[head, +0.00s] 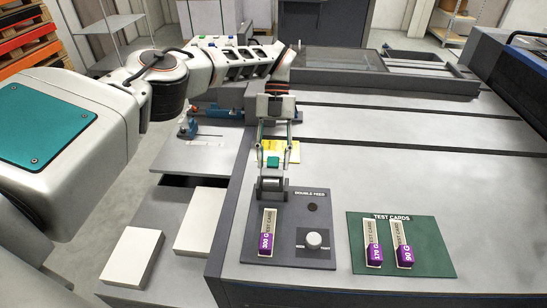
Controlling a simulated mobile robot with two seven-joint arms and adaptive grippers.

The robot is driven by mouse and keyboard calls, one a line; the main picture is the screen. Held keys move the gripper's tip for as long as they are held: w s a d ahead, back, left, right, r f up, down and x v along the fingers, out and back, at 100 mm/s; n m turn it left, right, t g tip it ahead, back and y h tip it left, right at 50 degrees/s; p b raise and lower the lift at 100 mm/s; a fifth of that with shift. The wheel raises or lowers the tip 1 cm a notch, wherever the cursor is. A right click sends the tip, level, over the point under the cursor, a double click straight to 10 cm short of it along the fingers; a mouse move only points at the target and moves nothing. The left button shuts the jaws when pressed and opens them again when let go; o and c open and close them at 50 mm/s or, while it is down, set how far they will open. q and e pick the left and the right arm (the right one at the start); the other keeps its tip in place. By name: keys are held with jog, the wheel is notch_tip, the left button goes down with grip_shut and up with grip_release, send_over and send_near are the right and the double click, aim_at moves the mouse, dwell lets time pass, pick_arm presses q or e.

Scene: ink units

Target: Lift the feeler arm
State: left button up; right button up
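A grey panel labelled "DOUBLE FEED" (318,240) lies on the machine's near left corner. At its top edge is a small metal block with a roller and a green tab (272,162), which looks like the feeler arm. My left gripper (275,142) points down just above and behind the green tab. Its two fingers are apart with nothing visible between them. I cannot tell whether the fingertips touch the metal part. A card with a purple end marked 300 G (267,234) lies on the panel below the roller. My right gripper is out of view.
The panel has a round knob (314,240) and a dark round spot. To its right, a green "TEST CARDS" mat (430,248) holds two purple-ended cards (374,246). A yellow sheet (285,150) lies behind the green tab. White paper stacks (130,256) lie at left. The grey bed (420,155) is clear.

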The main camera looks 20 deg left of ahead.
pick_arm(q)
jog(key=shift+r, duration=0.1)
notch_tip(320, 180, up, 10)
jog(key=shift+f, duration=0.1)
dwell(0.3)
jog(key=shift+s, duration=0.1)
